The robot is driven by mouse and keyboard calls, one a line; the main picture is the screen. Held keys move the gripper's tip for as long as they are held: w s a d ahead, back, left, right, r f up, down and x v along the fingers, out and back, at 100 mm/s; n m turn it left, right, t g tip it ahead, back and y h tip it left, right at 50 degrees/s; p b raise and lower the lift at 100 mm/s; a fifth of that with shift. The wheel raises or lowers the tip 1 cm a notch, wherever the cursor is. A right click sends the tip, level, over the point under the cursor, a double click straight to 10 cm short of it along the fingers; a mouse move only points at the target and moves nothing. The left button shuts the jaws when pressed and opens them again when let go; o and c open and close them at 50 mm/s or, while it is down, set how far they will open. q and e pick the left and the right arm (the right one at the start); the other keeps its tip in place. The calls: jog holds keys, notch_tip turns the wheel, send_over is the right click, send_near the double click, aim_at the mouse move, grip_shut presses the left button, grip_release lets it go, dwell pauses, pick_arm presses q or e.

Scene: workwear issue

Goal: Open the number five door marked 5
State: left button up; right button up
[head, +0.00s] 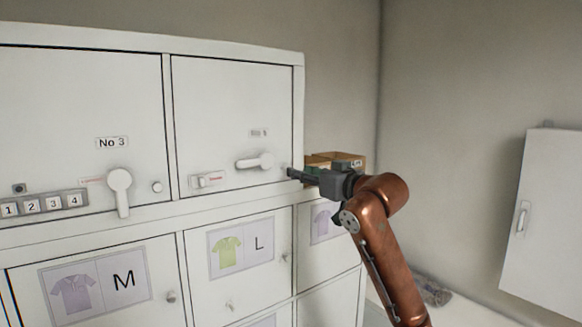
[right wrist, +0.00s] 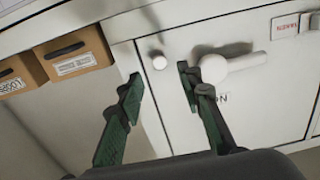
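The upper right door (head: 225,95) of the white locker is shut and has a small faint label (head: 259,133) whose number I cannot read. Its white lever handle (head: 255,161) lies horizontal; the lever also shows in the right wrist view (right wrist: 232,68). A small white knob (right wrist: 158,60) sits beside the lever near the door's edge. My right gripper (head: 295,174) is at the right edge of this door. In the right wrist view its green-padded fingers (right wrist: 158,85) are open and empty, one on each side of the knob in the picture. My left gripper is out of view.
The door marked No 3 (head: 80,115) is shut, with its lever hanging down. A strip of number buttons (head: 43,204) is at the left. Cardboard boxes (right wrist: 75,55) stand beyond the door edge. A white wall cabinet (head: 550,210) hangs at right.

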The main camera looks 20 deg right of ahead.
jog(key=p+x, duration=0.2)
jog(key=x, duration=0.3)
jog(key=shift+w+a+p, duration=0.1)
jog(key=shift+w+p, duration=0.2)
jog(key=shift+w, duration=0.1)
jog(key=shift+c, duration=0.3)
grip_shut()
